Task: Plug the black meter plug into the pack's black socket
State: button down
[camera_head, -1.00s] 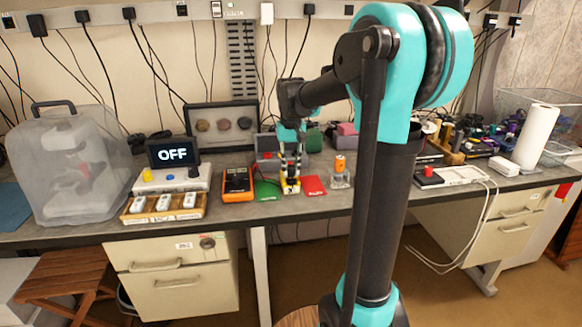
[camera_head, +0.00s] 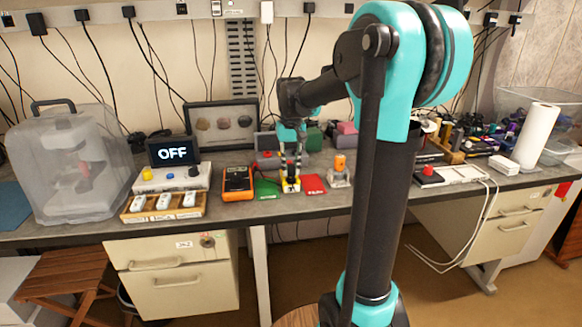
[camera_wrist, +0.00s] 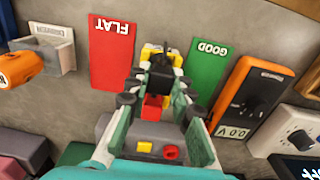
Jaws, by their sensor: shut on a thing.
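My gripper (camera_wrist: 158,82) points down over the bench and is shut on a small black piece (camera_wrist: 160,76), which looks like the black meter plug. In the head view my gripper (camera_head: 290,168) is small and partly hides what it holds. The yellow, black and white pack (camera_head: 291,187) stands right under the fingertips, between the green and red mats. In the wrist view the yellow pack (camera_wrist: 147,51) shows just beyond the black piece. A red part (camera_wrist: 152,107) shows between the fingers. The black socket is hidden, and I cannot tell whether the plug touches it.
The orange multimeter (camera_head: 238,183) lies left of the green GOOD mat (camera_head: 267,189). The red FLAT mat (camera_head: 314,184) and an orange driver in its holder (camera_head: 339,166) are at right. A grey box with buttons (camera_wrist: 160,140) stands behind. A console reading OFF (camera_head: 173,154) is further left.

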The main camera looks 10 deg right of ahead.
jog(key=shift+f, duration=0.75)
dwell(1.7)
jog(key=c, duration=1.3)
grip_release()
jog(key=shift+o, duration=0.2)
